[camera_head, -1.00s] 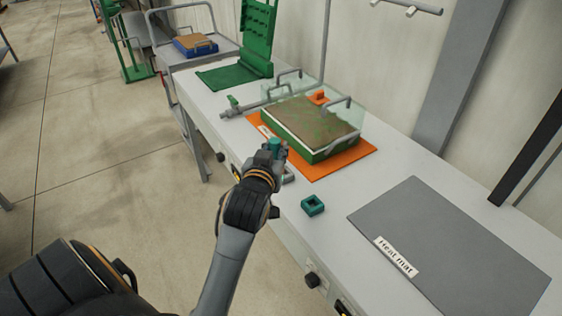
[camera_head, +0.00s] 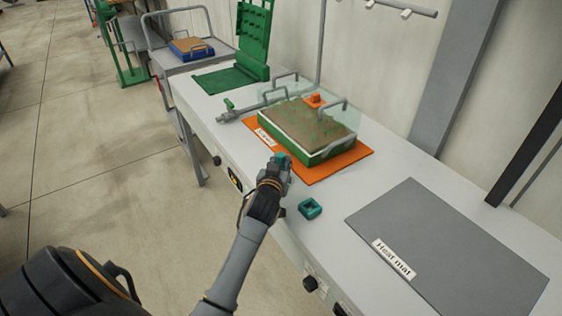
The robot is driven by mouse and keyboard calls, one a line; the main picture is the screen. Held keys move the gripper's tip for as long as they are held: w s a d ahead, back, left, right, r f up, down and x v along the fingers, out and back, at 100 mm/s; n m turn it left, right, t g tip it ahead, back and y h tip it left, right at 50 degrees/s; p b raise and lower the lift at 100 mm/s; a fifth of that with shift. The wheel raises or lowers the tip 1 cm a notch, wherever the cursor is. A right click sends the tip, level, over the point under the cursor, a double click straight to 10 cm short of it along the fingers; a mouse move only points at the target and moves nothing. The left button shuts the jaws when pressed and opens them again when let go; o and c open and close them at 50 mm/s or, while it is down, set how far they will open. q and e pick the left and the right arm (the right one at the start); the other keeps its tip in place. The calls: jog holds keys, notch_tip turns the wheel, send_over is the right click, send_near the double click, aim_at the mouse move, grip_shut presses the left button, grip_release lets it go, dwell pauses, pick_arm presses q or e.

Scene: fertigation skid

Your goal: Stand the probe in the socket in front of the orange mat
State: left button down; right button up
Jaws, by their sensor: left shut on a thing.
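My left gripper (camera_head: 275,174) is shut on a small teal thing (camera_head: 283,160), which looks like the probe; the fingers hide most of it, and I cannot tell its tilt. It is over the bench near the front corner of the orange mat (camera_head: 345,163). A teal square socket (camera_head: 311,208) with an open middle sits on the bench in front of the mat, to the right of my gripper and apart from it. My right gripper is not in view.
A green tray of soil (camera_head: 318,154) under a clear cover stands on the orange mat. A grey heat mat (camera_head: 450,245) lies to the right. A grey pipe with a green valve (camera_head: 229,104) and a green stand (camera_head: 253,40) are farther back. The bench around the socket is clear.

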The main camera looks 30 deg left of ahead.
pick_arm(q)
jog(key=shift+f, duration=0.1)
jog(key=c, duration=1.1)
grip_release()
jog(key=shift+c, duration=0.2)
jog(key=v, duration=1.2)
